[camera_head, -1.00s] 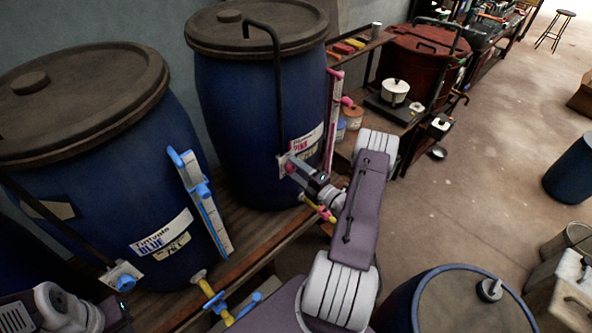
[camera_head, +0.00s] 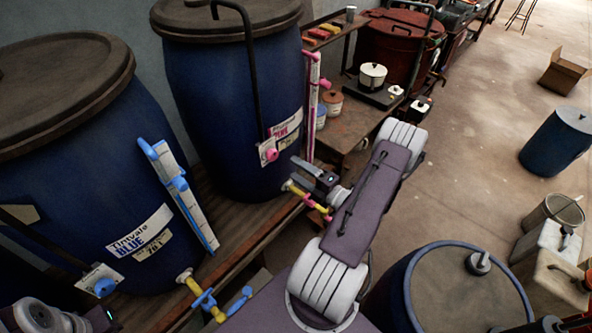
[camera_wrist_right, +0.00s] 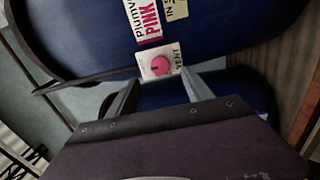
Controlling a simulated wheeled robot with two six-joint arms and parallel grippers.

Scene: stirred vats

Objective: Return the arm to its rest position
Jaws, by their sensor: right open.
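My right gripper (camera_head: 308,170) is open and empty in front of the blue vat labelled PINK (camera_head: 232,110). In the right wrist view its two fingers (camera_wrist_right: 160,92) stand spread, with the pink vent knob (camera_wrist_right: 160,66) on its white plate beyond them, apart from the fingers. The knob also shows in the head view (camera_head: 271,154), up and left of the gripper. My right arm reaches in from the bottom middle. Part of my left arm (camera_head: 40,316) shows at the bottom left corner; its fingers cannot be made out.
A yellow and pink tap (camera_head: 305,196) is close below the right gripper. The vat labelled BLUE (camera_head: 95,190) stands at left on the wooden bench (camera_head: 235,228). A blue drum (camera_head: 462,290) is right of my arm. Open floor (camera_head: 480,190) lies at right.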

